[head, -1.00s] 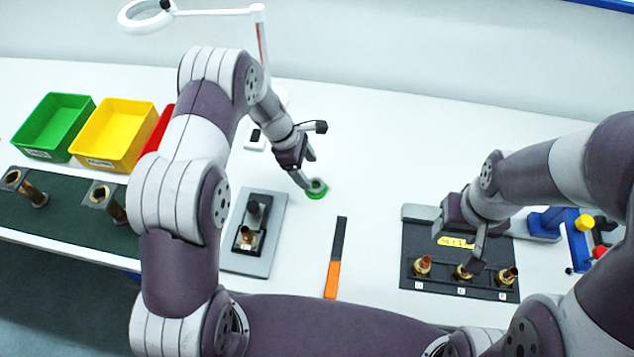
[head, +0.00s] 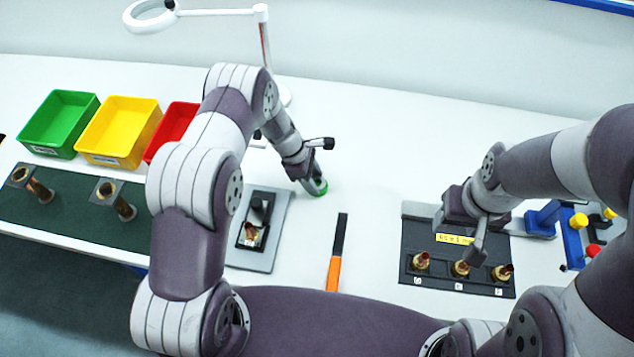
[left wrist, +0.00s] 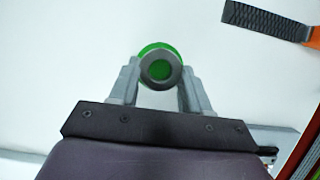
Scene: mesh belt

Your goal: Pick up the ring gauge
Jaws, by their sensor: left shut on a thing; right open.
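The ring gauge (left wrist: 160,49) is a green ring with a grey part, seen between the fingers of my left gripper (left wrist: 160,80) in the left wrist view. In the head view the green ring gauge (head: 321,191) is mostly hidden by my left gripper (head: 314,184), which is shut on it at the table surface. I cannot tell whether it is clear of the table. My right gripper (head: 474,250) is open above the black fixture plate (head: 412,236), close to the brass fittings (head: 461,268) standing in it.
A file with an orange handle (head: 334,273) lies right of a grey plate (head: 264,266) with a black fixture. Green, yellow and red bins (head: 60,122) stand at left, behind a dark green mat (head: 77,226) with copper fittings.

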